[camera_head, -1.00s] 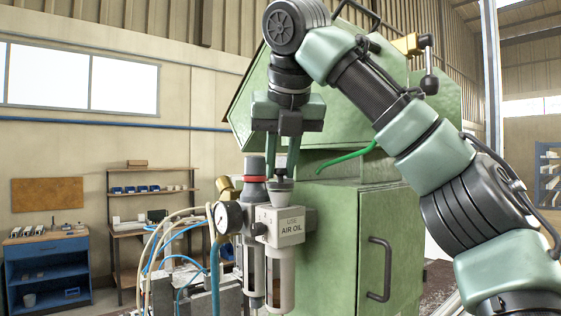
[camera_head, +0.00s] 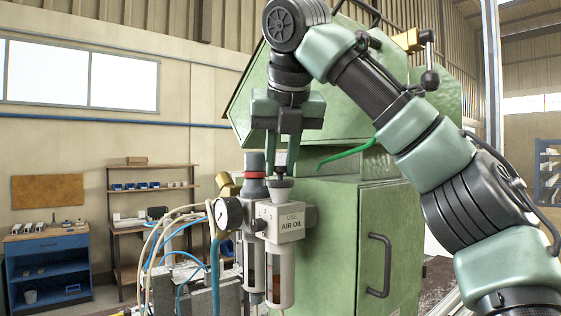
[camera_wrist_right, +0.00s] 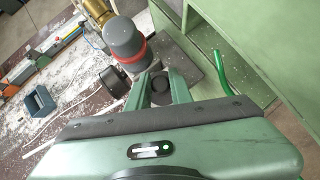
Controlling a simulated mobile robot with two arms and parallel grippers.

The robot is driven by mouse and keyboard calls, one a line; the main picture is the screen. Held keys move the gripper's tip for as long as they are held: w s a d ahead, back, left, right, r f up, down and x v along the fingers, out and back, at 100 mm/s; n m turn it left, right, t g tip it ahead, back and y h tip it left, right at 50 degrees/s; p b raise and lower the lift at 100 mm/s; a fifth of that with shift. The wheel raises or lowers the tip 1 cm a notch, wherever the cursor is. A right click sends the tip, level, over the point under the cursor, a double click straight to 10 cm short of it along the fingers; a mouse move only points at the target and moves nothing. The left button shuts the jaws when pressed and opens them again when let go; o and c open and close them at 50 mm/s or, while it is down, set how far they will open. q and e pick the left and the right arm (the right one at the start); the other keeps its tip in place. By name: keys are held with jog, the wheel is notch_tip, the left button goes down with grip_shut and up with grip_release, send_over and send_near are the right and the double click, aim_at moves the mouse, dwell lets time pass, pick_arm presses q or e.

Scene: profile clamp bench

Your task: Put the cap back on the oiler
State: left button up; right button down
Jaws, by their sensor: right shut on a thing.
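My right gripper (camera_head: 282,172) points down over the oiler (camera_head: 280,222), the grey unit marked "USE AIR OIL" with a clear bowl below. Its fingers are shut on the small dark cap (camera_head: 280,171), which is in line with the grey cone-shaped top of the oiler. I cannot tell whether the cap touches the top or is seated. In the right wrist view, a dark round piece (camera_wrist_right: 161,84) shows between the fingertips (camera_wrist_right: 162,92). My left gripper is not in view.
A dark knob with a red ring (camera_head: 254,175) stands close to the left of the fingers. A pressure gauge (camera_head: 228,213) and several hoses are at the left. A green cabinet (camera_head: 345,245) stands close to the right, with a green hose (camera_head: 347,158) above it.

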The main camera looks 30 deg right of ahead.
dwell(0.4)
jog(key=c, duration=0.8)
grip_release()
jog(key=shift+o, duration=0.2)
jog(key=shift+r, duration=0.1)
jog(key=shift+r, duration=2.15)
grip_shut()
jog(key=shift+f+b, duration=1.1)
jog(key=shift+f, duration=0.5)
